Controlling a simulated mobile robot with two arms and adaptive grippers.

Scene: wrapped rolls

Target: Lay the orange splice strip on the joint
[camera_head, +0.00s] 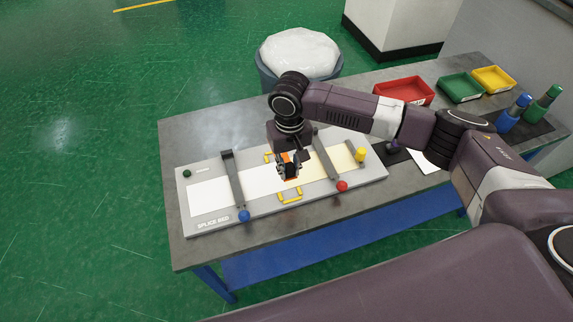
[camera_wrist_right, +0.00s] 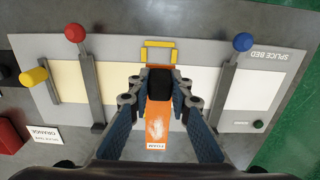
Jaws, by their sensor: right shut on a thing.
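My right gripper (camera_head: 287,172) is over the middle of the grey splice bed (camera_head: 205,225), pointing down. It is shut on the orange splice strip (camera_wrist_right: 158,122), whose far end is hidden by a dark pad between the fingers. A little orange also shows in the head view. A white web (camera_head: 210,195) lies on the left of the bed and a cream web (camera_head: 335,158) on the right. The joint is hidden by my gripper. I cannot tell if the strip touches the bed. My left gripper is not in view.
Clamp bars with a blue knob (camera_head: 244,216) and a red knob (camera_head: 342,186) cross the bed on either side of my gripper. Red (camera_head: 404,90), green and yellow bins sit at the back right.

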